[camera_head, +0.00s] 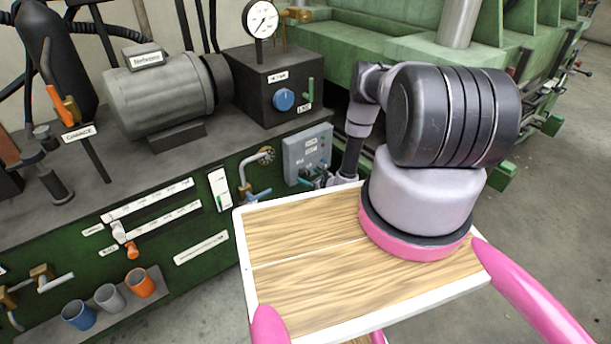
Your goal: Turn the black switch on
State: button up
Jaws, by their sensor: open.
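My gripper (318,179) is small in the picture, at the end of my arm, at the front of the green machine. It is close to the lower right part of a grey control box (300,147) with small white labels. The fingers are apart and I see nothing held between them. Dark parts show at the lower edge of the box beside the gripper, but I cannot tell whether one is the black switch. My gripper and wrist hide part of that area. Whether the fingers touch the box is too small to tell.
A silver pipe with a valve (258,160) is just left of the box. A black block with a blue knob (284,99) and a gauge (261,19) stands above. A grey motor (160,95) is farther left. Three cups, one orange (140,283), sit at lower left.

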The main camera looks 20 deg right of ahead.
aim_at(307, 175)
jog(key=shift+x, duration=1.7)
jog(key=c, duration=1.4)
